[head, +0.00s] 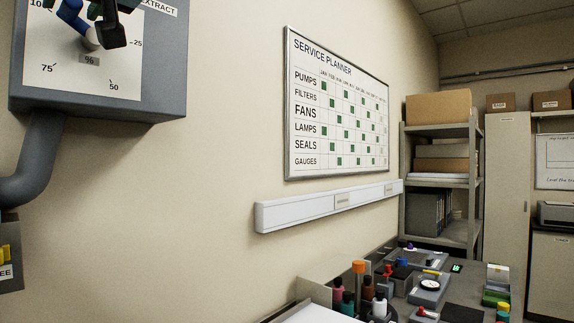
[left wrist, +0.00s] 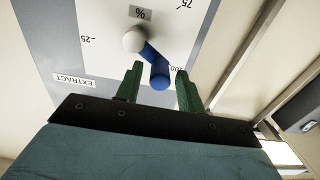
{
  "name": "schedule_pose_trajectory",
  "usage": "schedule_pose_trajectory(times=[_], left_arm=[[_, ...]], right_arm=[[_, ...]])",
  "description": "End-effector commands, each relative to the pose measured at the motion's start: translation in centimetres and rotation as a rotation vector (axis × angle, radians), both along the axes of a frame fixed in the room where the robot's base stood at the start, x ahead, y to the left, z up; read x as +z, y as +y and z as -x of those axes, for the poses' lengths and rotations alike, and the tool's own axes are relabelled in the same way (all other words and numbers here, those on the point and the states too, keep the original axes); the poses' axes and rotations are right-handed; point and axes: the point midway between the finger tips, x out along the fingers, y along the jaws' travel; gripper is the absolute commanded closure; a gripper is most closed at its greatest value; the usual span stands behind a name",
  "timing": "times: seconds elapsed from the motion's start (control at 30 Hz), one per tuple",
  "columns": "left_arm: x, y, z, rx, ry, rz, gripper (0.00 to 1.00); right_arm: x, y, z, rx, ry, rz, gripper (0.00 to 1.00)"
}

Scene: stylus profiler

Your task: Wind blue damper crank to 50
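The blue damper crank (head: 72,14) is on a white dial plate of a grey wall box at the upper left of the head view. Its arm runs from a pale round hub (head: 91,39) up and left, near the 100 mark. In the left wrist view the blue crank (left wrist: 159,80) lies between the fingers of my left gripper (left wrist: 160,70), with gaps visible on both sides. My left gripper (head: 109,24) is open and dark in front of the dial in the head view. The 50 mark (head: 114,87) is at the dial's lower right. My right gripper is not in view.
A grey pipe (head: 40,150) leaves the box below. A service planner board (head: 336,105) and a white wall trunking (head: 330,205) are on the wall to the right. A bench with bottles and instruments (head: 428,288) is at the lower right. The wall between is bare.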

Motion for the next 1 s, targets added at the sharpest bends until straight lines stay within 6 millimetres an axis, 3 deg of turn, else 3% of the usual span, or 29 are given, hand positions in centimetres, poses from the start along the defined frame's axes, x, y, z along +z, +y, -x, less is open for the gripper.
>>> schedule_pose_trajectory(times=[0.83, 1.0], left_arm=[[-0.01, 0.06, -0.04, 0.001, 0.001, 0.0, 0.62], [0.0, 0.06, -0.02, 0.001, 0.001, 0.0, 0.81]], right_arm=[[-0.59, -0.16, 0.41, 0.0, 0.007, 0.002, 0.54], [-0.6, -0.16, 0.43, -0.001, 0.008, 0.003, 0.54]])
